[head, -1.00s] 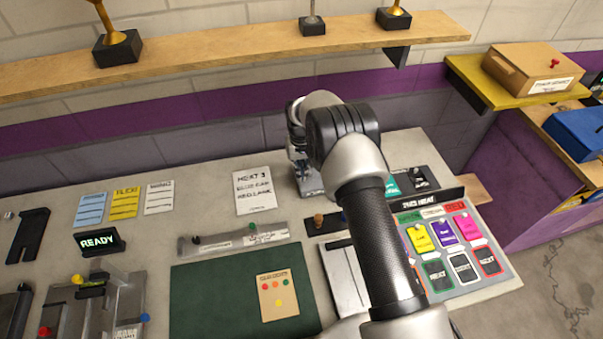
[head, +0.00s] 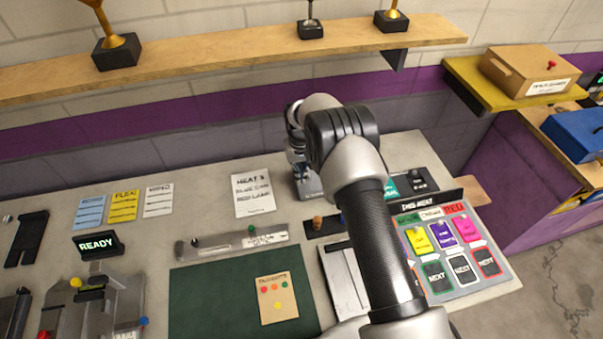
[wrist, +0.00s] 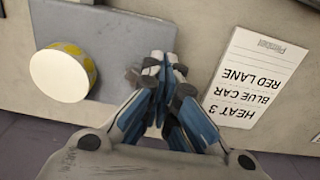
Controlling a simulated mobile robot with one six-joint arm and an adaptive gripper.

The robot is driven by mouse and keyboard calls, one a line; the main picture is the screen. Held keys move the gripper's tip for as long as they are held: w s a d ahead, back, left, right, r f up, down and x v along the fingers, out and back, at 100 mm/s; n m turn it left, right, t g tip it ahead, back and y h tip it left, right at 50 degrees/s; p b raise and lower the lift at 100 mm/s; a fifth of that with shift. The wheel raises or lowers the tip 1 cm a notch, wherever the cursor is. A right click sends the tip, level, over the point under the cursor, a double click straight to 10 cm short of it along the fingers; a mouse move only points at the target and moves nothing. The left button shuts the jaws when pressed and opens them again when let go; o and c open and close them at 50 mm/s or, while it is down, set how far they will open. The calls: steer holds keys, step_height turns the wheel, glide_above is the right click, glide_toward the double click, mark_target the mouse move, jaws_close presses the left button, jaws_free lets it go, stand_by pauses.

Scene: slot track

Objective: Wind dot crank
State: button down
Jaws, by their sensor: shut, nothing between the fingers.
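A round knob (wrist: 62,72) with a plain cream top and a yellow-dotted side stands on a grey plate (wrist: 115,30) in the wrist view. It looks like the dot crank, but no handle shows. My gripper (wrist: 165,88) is shut and empty, with its fingers to the right of the knob and apart from it, over the plate's edge. In the head view my gripper (head: 301,177) is partly hidden by my arm at the back of the bench. The dotted knob cannot be made out there.
A "Heat 3, blue car, red lane" card (head: 254,193) lies beside my gripper; it also shows in the wrist view (wrist: 262,75). A slotted strip (head: 225,242), green mat (head: 215,300) and card board (head: 460,250) are nearer. A trophy shelf (head: 240,60) hangs above.

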steer(key=shift+f+b, duration=0.4)
steer(key=shift+b, duration=0.05)
